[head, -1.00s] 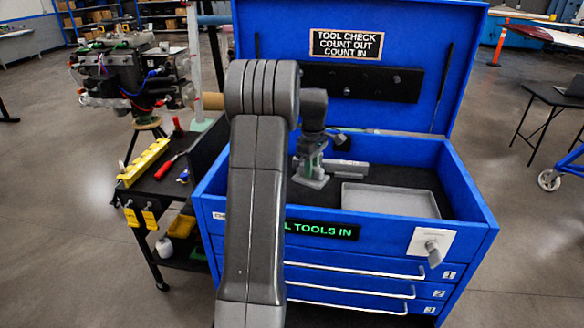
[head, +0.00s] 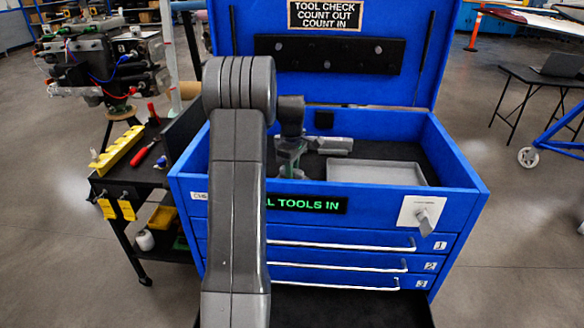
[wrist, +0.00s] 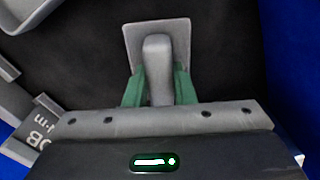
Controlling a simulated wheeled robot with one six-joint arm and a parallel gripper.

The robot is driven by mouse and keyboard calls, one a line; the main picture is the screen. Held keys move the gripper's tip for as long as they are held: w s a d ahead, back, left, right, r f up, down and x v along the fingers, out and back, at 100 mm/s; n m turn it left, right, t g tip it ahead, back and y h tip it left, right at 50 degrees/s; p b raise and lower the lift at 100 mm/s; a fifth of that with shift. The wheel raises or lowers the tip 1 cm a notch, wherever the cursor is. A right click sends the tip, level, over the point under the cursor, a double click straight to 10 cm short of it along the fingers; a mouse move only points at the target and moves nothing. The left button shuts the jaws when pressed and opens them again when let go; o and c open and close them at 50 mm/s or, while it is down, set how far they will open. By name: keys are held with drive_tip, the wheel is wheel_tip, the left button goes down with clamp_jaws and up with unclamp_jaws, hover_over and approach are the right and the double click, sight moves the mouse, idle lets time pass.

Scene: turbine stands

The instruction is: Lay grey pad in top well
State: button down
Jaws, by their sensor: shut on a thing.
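The grey pad (wrist: 180,35) is a flat square plate with a raised rounded grip. My gripper (wrist: 159,88), with green fingers, is shut on that grip in the wrist view. In the head view my gripper (head: 288,158) reaches down into the top well (head: 440,172) of the blue chest, left of the tray. The well has blue walls and a dark floor. The pad is just above or on that floor; I cannot tell whether it touches. In the head view the well's front wall and my arm hide part of it.
A shallow grey tray (head: 375,173) lies in the well's right part. A grey block-like object (head: 335,145) lies behind my gripper. The open lid (head: 420,25) stands at the back. A black cart (head: 125,185) with tools stands left.

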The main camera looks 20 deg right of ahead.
drive_tip(key=shift+f, duration=0.55)
drive_tip(key=shift+f, duration=0.3)
drive_tip(key=c, duration=1)
unclamp_jaws()
drive_tip(key=shift+o, duration=0.2)
drive_tip(key=shift+r, duration=0.1)
drive_tip(key=shift+r+p, duration=2.5)
drive_tip(key=shift+r, duration=0.95)
drive_tip(key=shift+f, duration=0.2)
